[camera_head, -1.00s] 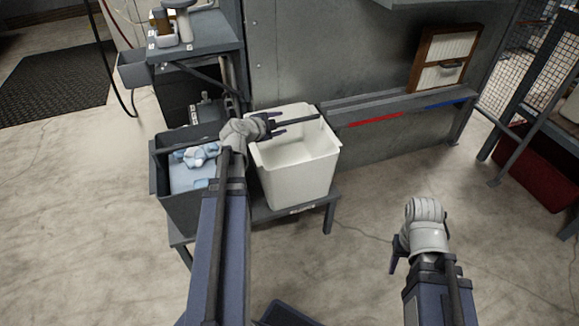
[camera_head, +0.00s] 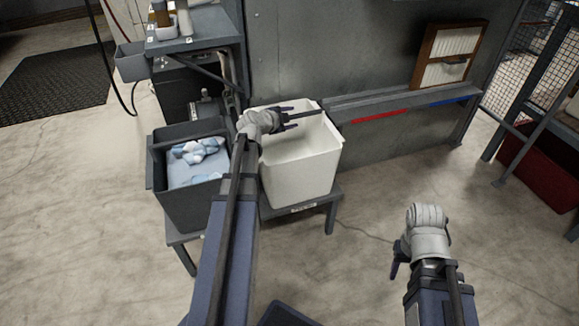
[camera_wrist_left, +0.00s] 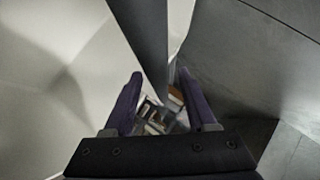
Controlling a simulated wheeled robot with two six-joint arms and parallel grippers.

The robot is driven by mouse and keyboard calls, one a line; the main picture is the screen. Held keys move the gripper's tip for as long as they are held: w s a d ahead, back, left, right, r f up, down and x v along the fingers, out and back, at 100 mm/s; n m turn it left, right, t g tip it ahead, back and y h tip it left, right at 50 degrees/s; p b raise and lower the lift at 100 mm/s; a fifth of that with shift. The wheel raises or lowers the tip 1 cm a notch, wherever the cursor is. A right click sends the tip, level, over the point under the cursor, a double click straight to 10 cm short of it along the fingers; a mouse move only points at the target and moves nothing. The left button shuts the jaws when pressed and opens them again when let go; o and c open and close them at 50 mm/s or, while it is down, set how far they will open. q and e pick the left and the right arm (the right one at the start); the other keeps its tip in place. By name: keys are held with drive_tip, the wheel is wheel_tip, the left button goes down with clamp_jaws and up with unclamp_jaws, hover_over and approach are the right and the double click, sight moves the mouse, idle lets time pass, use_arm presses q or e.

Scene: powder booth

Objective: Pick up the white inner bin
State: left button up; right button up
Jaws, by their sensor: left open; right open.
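The white inner bin (camera_head: 302,172) stands upright on a low grey stand, its open top facing up. In the left wrist view its pale inside (camera_wrist_left: 50,90) fills the left side. My left gripper (camera_head: 291,117) is open over the bin's rear opening, fingers pointing right. In the left wrist view the left gripper's two fingers (camera_wrist_left: 157,98) stand apart. A dark grey bar (camera_head: 308,113) runs from between them toward the bin's rear right corner; I cannot tell what it belongs to or whether they touch it. My right gripper (camera_head: 394,268) is open and empty, low at right, away from the bin.
A dark grey bin (camera_head: 183,204) with blue and white contents stands left of the white bin. The grey booth wall (camera_head: 330,55) is close behind. A ledge (camera_head: 400,104) with red and blue strips runs right.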

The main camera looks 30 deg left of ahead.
use_arm(q)
drive_tip(key=shift+c, duration=0.4)
clamp_jaws()
idle(0.9)
